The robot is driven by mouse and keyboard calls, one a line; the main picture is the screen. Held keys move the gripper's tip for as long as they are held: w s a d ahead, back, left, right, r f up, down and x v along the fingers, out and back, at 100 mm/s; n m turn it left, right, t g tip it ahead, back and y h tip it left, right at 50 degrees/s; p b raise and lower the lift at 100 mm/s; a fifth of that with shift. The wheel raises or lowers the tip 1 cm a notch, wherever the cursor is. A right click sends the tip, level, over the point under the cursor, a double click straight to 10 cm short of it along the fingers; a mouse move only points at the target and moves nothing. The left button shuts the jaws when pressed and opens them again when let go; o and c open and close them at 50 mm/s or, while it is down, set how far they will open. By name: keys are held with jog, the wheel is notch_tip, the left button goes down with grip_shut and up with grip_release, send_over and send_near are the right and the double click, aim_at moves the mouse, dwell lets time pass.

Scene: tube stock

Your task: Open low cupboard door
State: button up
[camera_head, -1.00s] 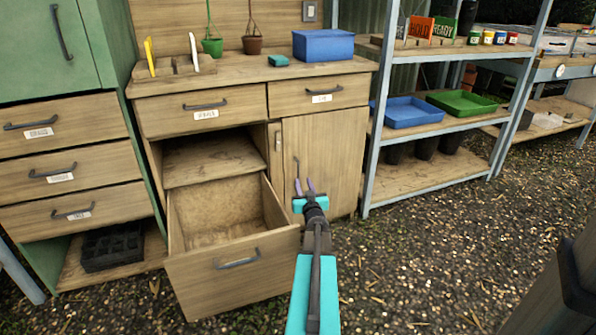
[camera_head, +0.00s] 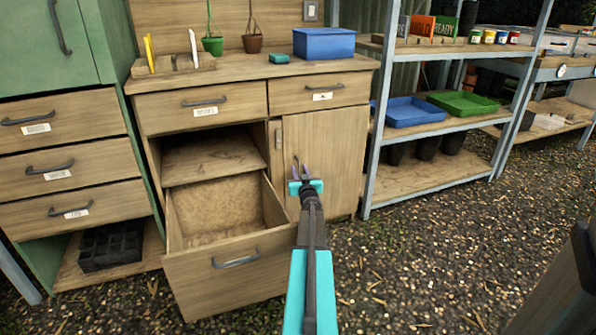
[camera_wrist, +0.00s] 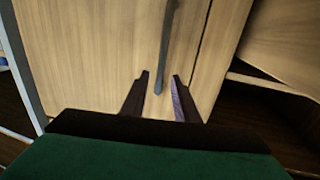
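The low cupboard door (camera_head: 335,150) is a light wood panel under the right top drawer, and it is shut. Its dark vertical bar handle (camera_wrist: 168,45) runs down near the door's edge in the wrist view. In the head view the handle (camera_head: 297,164) shows just above my gripper (camera_head: 302,173). In the wrist view my gripper (camera_wrist: 160,92) is open, one finger on each side of the handle's lower end. I cannot tell whether the fingers touch the handle or the door.
A deep lower drawer (camera_head: 225,262) stands pulled out to the left of the door, close to my arm. A metal shelf rack (camera_head: 370,165) stands just right of the cabinet. The gravel floor (camera_head: 420,260) in front of the rack is clear.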

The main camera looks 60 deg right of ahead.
jog(key=shift+b+x, duration=0.35)
jog(key=shift+x, duration=1.1)
grip_shut()
